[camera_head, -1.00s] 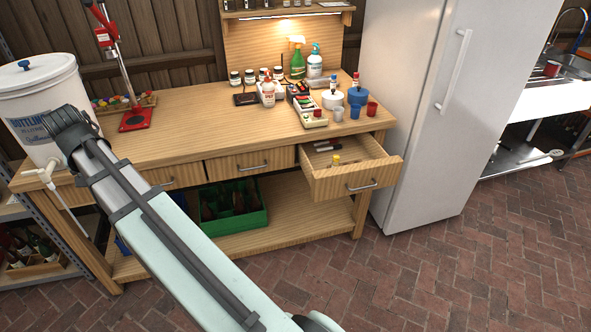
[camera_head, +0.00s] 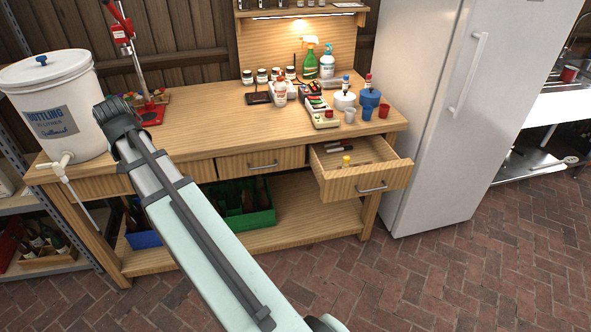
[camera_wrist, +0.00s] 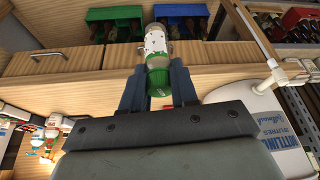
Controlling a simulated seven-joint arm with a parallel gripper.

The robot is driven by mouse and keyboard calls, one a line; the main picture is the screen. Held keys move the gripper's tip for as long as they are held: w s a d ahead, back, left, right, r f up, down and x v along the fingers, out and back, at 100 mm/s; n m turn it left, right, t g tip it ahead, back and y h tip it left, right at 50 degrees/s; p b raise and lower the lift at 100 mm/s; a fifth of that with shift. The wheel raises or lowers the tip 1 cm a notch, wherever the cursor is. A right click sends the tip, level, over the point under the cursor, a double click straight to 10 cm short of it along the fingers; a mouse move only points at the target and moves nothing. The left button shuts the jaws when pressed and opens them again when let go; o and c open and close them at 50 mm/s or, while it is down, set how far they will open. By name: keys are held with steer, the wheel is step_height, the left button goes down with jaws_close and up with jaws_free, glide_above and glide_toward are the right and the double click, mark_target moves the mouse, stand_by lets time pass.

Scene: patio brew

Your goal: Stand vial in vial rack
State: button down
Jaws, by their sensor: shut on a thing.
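In the wrist view a vial (camera_wrist: 156,47) with a green cap and a white, dark-specked label sits between the two fingers of my gripper (camera_wrist: 158,84). The fingers are shut on its green-capped end, and its other end points away from my palm. In the head view my arm reaches over the left part of the bench, and its far end hides the fingers and the vial. A pale, narrow holder (camera_head: 323,117) with red and green tops stands near the bench's right front; it may be the vial rack, but it is too small to be sure.
A white bottling bucket (camera_head: 58,105) stands at the bench's left end, beside a red capper (camera_head: 150,115). An open drawer (camera_head: 365,181) juts out at right with a yellow-topped item inside. Bottles, jars and cups crowd the back right. The bench's middle (camera_head: 215,130) is clear.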

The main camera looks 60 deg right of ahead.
steer(key=s+d+f+m+g, duration=0.15)
steer(key=s+d, duration=0.35)
steer(key=d, duration=0.5)
steer(key=s+d+f+m+h, duration=0.15)
steer(key=s+d, duration=0.25)
steer(key=d, duration=0.6)
steer(key=s+d+f+m, duration=0.25)
steer(key=s+d, duration=0.25)
steer(key=d, duration=0.5)
steer(key=s+d+f+m+g, duration=0.3)
steer(key=s+d+m, duration=0.4)
steer(key=s+d, duration=0.7)
steer(key=s+d+f+m+g, duration=0.25)
steer(key=s+d+m, duration=0.35)
steer(key=s+d, duration=0.9)
steer(key=shift+s+d+f+m+g+y, duration=0.15)
steer(key=shift+f+m, duration=0.4)
steer(key=shift+f, duration=1.15)
steer(key=shift+w+a+f+m+g+y, duration=0.1)
steer(key=shift+f+m+y, duration=0.35)
steer(key=shift+f, duration=1.25)
steer(key=shift+s+d+f+m+g+y, duration=0.1)
steer(key=shift+f+m, duration=0.55)
steer(key=shift+f, duration=1.05)
steer(key=shift+f, duration=0.15)
steer(key=c, duration=0.9)
jaws_free()
steer(key=shift+o, duration=0.2)
